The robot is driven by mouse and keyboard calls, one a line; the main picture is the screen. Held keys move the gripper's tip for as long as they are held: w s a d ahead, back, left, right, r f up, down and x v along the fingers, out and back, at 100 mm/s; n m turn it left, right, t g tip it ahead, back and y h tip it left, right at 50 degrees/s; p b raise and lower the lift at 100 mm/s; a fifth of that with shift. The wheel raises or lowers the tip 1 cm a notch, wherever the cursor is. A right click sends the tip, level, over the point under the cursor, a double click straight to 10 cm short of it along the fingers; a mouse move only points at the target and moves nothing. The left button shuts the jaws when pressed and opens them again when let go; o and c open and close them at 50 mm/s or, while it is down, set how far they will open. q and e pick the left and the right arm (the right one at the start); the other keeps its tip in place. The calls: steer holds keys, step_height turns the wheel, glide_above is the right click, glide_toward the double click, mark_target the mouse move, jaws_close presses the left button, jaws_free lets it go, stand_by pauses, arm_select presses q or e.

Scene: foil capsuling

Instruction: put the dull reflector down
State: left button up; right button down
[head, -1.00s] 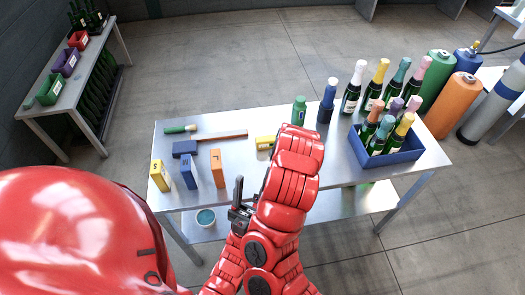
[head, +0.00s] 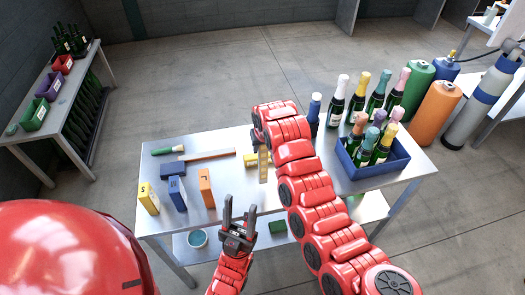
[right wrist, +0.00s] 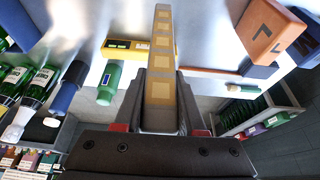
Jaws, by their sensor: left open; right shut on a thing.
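The dull reflector, a tan bar with a row of paler squares (head: 263,165), is upright over the steel table (head: 225,182). In the right wrist view the reflector (right wrist: 161,65) stands between the fingers of my right gripper (right wrist: 160,115), which is shut on it. In the head view my right gripper (head: 260,140) is mostly hidden by its own red arm. I cannot tell whether the bar's lower end touches the table. My left gripper (head: 238,217) is open and empty near the table's front edge.
A yellow box (head: 250,160) lies close beside the reflector. An orange box (head: 206,188), a blue box (head: 177,193) and a yellow box (head: 148,198) stand at left. A bottle crate (head: 400,172) is at right. The front middle is clear.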

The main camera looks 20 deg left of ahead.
mark_target(263, 162)
steer(key=shift+w+r, duration=0.1)
steer(key=shift+w, duration=0.1)
step_height(263, 162, down, 4)
steer(key=p, duration=0.2)
steer(key=shift+r+p, duration=0.2)
steer(key=shift+p, duration=0.15)
steer(key=shift+f, duration=0.1)
steer(key=shift+f+b, duration=0.2)
steer(key=shift+b, duration=0.15)
steer(key=c, duration=0.5)
jaws_free()
steer(key=shift+r, duration=0.1)
